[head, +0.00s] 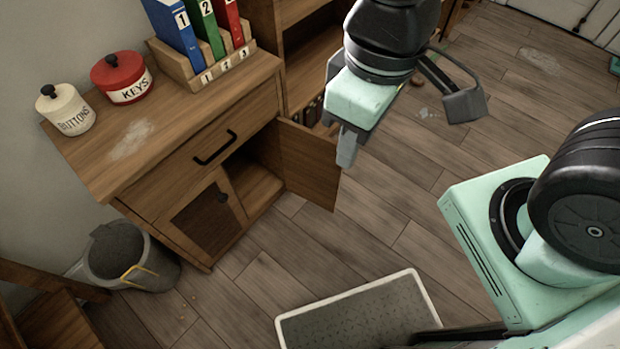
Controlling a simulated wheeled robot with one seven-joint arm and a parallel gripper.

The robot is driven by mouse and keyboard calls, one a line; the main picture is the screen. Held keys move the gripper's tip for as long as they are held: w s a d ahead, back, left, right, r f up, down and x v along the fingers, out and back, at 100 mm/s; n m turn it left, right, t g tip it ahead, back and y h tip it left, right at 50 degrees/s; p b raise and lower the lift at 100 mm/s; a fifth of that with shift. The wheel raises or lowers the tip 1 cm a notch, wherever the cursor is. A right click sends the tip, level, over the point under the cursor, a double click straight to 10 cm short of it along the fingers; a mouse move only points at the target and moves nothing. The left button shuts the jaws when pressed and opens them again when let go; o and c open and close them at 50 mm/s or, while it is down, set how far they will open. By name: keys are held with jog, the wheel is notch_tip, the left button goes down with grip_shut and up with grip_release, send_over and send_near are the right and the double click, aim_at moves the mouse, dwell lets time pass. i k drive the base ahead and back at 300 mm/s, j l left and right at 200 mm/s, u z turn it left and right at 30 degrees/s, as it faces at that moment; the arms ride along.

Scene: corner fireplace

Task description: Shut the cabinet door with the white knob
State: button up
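The wooden cabinet (150,185) stands at the left with a drawer above two doors. Its right door (308,165) stands wide open, swung out toward the right, and the bare compartment (255,185) shows behind it. No white knob shows; the open door's outer face is turned away. The left door (205,215) is shut and has a dark knob. My gripper (405,126) is open and empty, its fingers spread apart. One finger overlaps the open door's free edge in the picture; I cannot tell whether they touch.
On the cabinet top are a red KEYS jar (121,78), a white BUTTONS jar (66,110) and a binder rack (205,70). A grey bucket (125,255) stands at the left. A white-rimmed tray (360,315) lies on the floor in front. The floor at right is mostly clear.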

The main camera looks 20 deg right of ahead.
aim_at(312, 172)
jog(key=u, duration=1.8)
jog(key=k+l+u, duration=0.2)
jog(key=l, duration=0.2)
jog(key=l+u, duration=0.2)
jog(key=l, duration=0.25)
jog(key=k+l+u, duration=0.35)
jog(key=l, duration=0.35)
jog(key=k+l, duration=0.25)
jog(key=l, duration=0.15)
jog(key=k+l, duration=0.2)
jog(key=l, duration=0.2)
jog(key=k+l, duration=0.25)
jog(key=l, duration=0.15)
jog(key=k+l, duration=0.25)
jog(key=l, duration=0.15)
jog(key=k+l, duration=0.25)
jog(key=l, duration=0.15)
jog(key=k+l, duration=0.2)
jog(key=l, duration=0.25)
